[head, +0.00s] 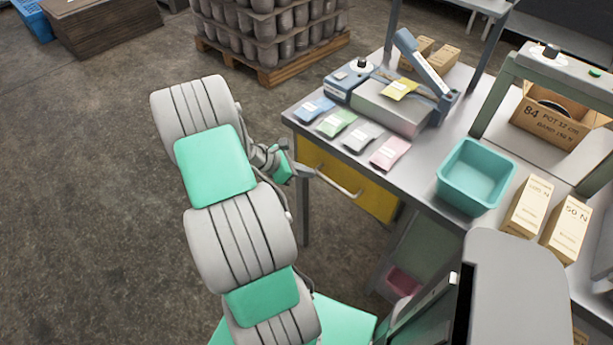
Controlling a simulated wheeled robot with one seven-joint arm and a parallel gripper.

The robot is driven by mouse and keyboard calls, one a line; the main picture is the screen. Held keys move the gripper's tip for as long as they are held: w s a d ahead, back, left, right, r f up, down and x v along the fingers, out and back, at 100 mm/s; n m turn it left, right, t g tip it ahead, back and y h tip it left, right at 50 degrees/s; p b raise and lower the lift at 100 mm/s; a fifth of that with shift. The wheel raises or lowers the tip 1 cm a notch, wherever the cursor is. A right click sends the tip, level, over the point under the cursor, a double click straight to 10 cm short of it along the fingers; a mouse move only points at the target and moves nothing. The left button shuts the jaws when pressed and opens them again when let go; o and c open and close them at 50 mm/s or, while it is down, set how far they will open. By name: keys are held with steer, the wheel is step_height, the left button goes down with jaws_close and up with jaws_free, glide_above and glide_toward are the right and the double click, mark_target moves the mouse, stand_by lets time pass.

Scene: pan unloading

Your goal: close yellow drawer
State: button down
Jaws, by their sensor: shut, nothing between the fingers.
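The yellow drawer (375,199) is set under the front edge of the grey worktable, with a pale metal bar handle (339,182) across its face. Its front lies close under the table edge; from this angle I cannot tell whether any gap is left. My gripper (288,172) is beside the left end of the drawer front, near the table's corner leg. It is shut and empty. My own arm hides part of the gripper, and I cannot tell whether it touches the drawer.
The worktable (421,199) carries several small packets, a sealing machine (388,106), a teal bin (474,178) and cartons (566,226). A loaded pallet (273,71) stands behind.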

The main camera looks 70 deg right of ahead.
steer(key=shift+s+d, duration=0.1)
steer(key=shift+d, duration=0.2)
steer(key=shift+a, duration=0.1)
